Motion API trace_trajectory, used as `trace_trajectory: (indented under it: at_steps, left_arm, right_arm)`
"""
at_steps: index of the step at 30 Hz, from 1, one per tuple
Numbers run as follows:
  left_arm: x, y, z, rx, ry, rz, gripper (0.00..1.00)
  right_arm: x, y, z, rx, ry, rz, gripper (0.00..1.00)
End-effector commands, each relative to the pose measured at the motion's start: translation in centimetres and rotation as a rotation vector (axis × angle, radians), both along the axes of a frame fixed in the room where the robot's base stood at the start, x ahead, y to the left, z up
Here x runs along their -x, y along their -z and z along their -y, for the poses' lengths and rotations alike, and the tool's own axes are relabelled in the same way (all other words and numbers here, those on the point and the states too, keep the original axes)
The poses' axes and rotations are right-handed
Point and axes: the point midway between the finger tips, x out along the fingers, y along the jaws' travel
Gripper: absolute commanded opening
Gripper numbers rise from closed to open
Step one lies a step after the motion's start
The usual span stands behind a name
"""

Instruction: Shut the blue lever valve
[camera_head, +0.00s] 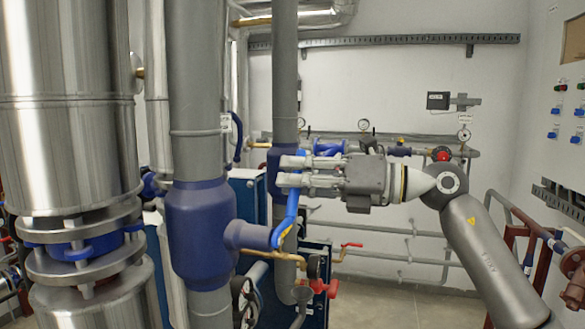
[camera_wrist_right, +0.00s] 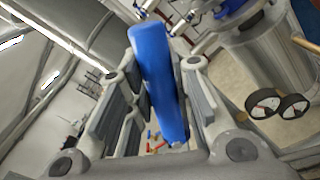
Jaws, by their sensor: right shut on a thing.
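The blue valve body (camera_head: 200,228) sits on a thick grey vertical pipe left of the middle in the head view. A short stem sticks out of it to the right. The blue lever (camera_head: 291,212) rises from the end of this stem, nearly upright and leaning slightly right. My right gripper (camera_head: 284,171) comes from the right and is shut on the upper part of the lever. In the right wrist view the lever (camera_wrist_right: 158,80) stands between the two grey finger pads. My left gripper is in neither view.
A large silver cylinder (camera_head: 65,130) stands at the left. A second grey pipe (camera_head: 285,70) rises just behind the lever. Red-handled small valves (camera_head: 325,287) sit low behind it. Dark blue panels (camera_head: 314,262) stand behind. A control panel (camera_head: 567,105) is on the right wall.

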Motion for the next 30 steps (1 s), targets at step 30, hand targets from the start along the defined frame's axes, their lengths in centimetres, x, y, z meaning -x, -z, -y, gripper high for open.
trace_trajectory:
  at_steps: [30]
  left_arm:
    - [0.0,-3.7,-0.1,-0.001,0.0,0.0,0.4]
  right_arm:
    - [-4.2,7.9,1.4,-0.266,0.004,-0.821,0.0]
